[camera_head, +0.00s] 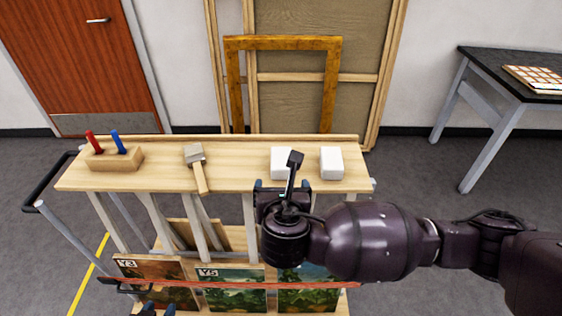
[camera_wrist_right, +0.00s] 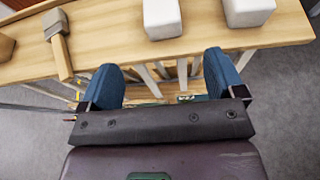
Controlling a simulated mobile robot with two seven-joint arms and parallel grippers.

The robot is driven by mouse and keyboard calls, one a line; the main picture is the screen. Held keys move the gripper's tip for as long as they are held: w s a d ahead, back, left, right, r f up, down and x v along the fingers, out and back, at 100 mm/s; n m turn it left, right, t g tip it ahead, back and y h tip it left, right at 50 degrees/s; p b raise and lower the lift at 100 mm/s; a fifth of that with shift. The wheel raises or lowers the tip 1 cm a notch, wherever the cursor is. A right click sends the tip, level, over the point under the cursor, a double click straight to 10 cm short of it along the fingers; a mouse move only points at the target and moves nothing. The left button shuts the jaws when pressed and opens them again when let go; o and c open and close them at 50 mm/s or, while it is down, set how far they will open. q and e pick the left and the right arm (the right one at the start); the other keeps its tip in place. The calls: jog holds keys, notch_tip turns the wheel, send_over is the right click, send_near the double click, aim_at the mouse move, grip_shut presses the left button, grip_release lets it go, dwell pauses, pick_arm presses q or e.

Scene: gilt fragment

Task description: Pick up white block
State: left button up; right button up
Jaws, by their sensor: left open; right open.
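Two white blocks lie on the right part of the wooden shelf top. The left white block (camera_head: 276,160) is partly hidden by my right gripper's wrist part in the head view; it also shows in the right wrist view (camera_wrist_right: 162,17). The right white block (camera_head: 331,163) is in clear view, and is cut by the top edge in the wrist view (camera_wrist_right: 248,11). My right gripper (camera_head: 283,185) is open and empty at the shelf's near edge, its blue fingers (camera_wrist_right: 162,65) short of the left block. My left gripper (camera_head: 158,310) shows only its fingertips at the bottom edge.
A mallet (camera_head: 196,166) and a wooden holder (camera_head: 114,159) with a red and a blue tool share the shelf top (camera_head: 235,178). Paintings (camera_head: 232,288) stand in the rack below. A gilt frame (camera_head: 235,85) leans behind. A dark table (camera_head: 510,75) is at right.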

aim_at(282, 166)
jog(key=shift+p+x, duration=0.6)
jog(key=shift+x, duration=4.85)
jog(key=shift+r, duration=0.15)
jog(key=shift+c, duration=0.4)
jog(key=shift+d, duration=0.1)
jog(key=c, duration=0.9)
jog(key=shift+r, duration=0.1)
